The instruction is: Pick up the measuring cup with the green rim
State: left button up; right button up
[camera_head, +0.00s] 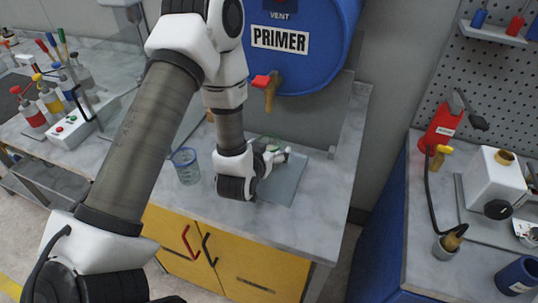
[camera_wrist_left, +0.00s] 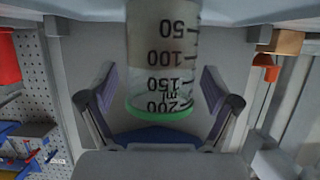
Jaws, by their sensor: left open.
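The measuring cup with the green rim (camera_wrist_left: 160,111) is clear with black volume marks. In the left wrist view it appears upside down, rim toward the camera, between the fingers of my left gripper (camera_wrist_left: 158,82). The fingers are open, one on each side, with visible gaps to the cup. In the head view my left gripper (camera_head: 277,156) is low over the counter below the barrel tap. It hides most of the cup; only a bit of green rim (camera_head: 273,141) shows behind it. My right gripper is not in view.
A clear cup with a blue rim (camera_head: 186,166) stands on the counter (camera_head: 322,205) left of my left gripper. The blue PRIMER barrel (camera_head: 300,65) with its red-handled tap (camera_head: 268,84) is above. A grey plate (camera_head: 287,185) lies by the gripper. Bottles (camera_head: 50,100) stand at left.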

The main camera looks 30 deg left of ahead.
pick_arm(q)
jog(key=c, duration=1.5)
jog(key=shift+r, duration=0.1)
